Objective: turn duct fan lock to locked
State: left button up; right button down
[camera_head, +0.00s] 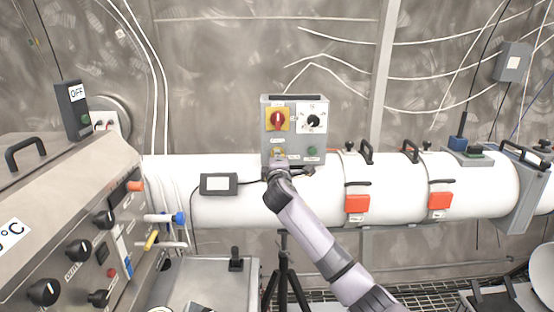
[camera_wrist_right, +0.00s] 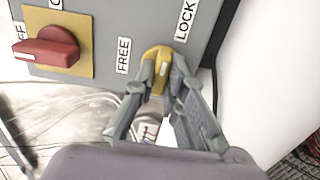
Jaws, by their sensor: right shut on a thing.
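The duct fan control box (camera_head: 267,137) is a grey panel mounted above the white duct. Its small yellow lock knob (camera_head: 278,151) sits at the lower left of the panel face. In the right wrist view the yellow knob (camera_wrist_right: 158,53) stands between a FREE label (camera_wrist_right: 123,55) and a LOCK label (camera_wrist_right: 186,20). My right gripper (camera_wrist_right: 163,72) is shut on the knob, with a finger on each side of it. In the head view my right gripper (camera_head: 277,167) reaches up to the panel from below. I cannot tell which label the knob points to. My left gripper is not in view.
A red rotary switch (camera_head: 278,119) on a yellow plate, a black dial (camera_head: 313,121) and a green button (camera_head: 312,150) share the panel. A black tripod (camera_head: 284,265) stands below. A sloped console (camera_head: 75,190) fills the left. The duct (camera_head: 395,185) runs behind.

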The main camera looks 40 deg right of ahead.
jog(key=c, duration=1.6)
grip_release()
jog(key=shift+c, duration=0.2)
jog(key=shift+s, duration=0.1)
jog(key=v, duration=1.2)
